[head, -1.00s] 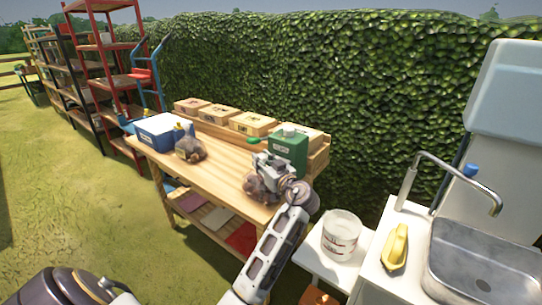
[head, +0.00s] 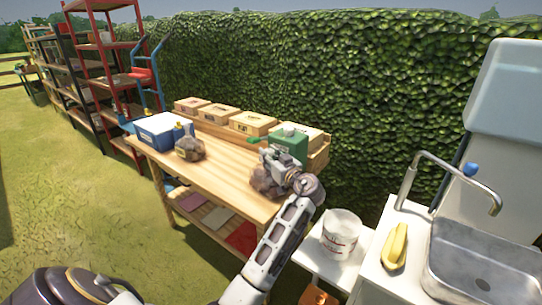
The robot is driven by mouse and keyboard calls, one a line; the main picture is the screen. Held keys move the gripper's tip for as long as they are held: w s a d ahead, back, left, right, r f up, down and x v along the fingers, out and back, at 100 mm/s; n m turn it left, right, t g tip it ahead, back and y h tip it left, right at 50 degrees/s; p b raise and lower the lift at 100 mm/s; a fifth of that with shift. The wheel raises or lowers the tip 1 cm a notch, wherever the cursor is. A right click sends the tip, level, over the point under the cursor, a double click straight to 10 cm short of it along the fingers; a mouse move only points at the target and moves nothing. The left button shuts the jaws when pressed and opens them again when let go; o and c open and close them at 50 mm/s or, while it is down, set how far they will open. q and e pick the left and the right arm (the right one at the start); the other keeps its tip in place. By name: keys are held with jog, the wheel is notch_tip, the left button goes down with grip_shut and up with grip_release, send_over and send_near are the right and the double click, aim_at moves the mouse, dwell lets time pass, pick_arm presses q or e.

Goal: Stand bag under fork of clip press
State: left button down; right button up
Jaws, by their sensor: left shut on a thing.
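My left gripper (head: 272,163) is shut on a brown bag (head: 264,183) at the right end of the wooden table (head: 219,178). The bag looks upright, at or just above the tabletop; I cannot tell if it touches. The gripper covers its top. A second brown bag (head: 190,150) stands at the table's left, beside a blue-and-white box (head: 158,134). My right gripper is out of view.
Several wooden boxes (head: 220,119) line the table's back edge by the hedge. A white bucket (head: 341,232) stands right of the table, near a sink (head: 480,262) and a yellow object (head: 396,245). The table's middle is clear.

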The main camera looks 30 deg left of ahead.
pick_arm(q)
jog(key=shift+w+r, duration=0.1)
jog(key=shift+w, duration=0.5)
jog(key=shift+p, duration=0.35)
jog(key=shift+f, duration=0.2)
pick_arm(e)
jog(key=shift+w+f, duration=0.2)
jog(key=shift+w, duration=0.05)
pick_arm(q)
jog(key=c, duration=1.4)
grip_release()
jog(key=shift+o, duration=1.3)
jog(key=shift+s, duration=0.1)
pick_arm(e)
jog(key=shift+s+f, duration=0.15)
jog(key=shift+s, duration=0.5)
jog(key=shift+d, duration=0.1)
